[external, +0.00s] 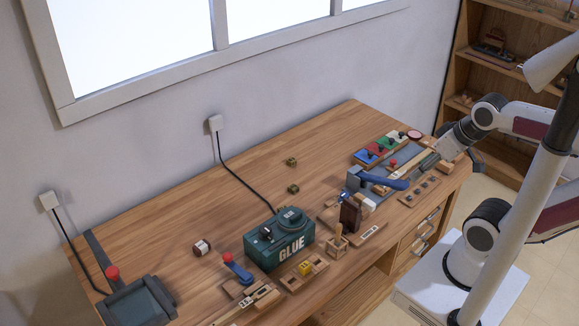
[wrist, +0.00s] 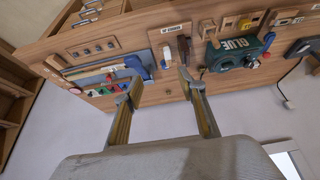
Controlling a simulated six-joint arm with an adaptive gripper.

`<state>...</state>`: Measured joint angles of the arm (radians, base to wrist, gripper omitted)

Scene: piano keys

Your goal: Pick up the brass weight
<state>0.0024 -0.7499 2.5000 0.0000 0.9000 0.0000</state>
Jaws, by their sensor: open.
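No object is labelled as the brass weight. A small yellow, brass-coloured piece (external: 304,268) sits on a wooden holder in front of the green glue box, and it shows near the top of the wrist view (wrist: 245,23). Two small dark olive-gold blocks, one farther back (external: 291,161) and one nearer (external: 293,188), lie on the bare bench behind the tools; I cannot tell their material. My gripper (wrist: 160,83) is open and empty, with its two fingers spread wide.
The green glue box (external: 281,243), a blue-handled hammer (external: 382,179) and a dark brown block (external: 350,215) crowd the front and middle. A red-knobbed tool (external: 237,270) stands left of the box. The bench's rear middle (external: 240,170) is mostly clear, with a cable near.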

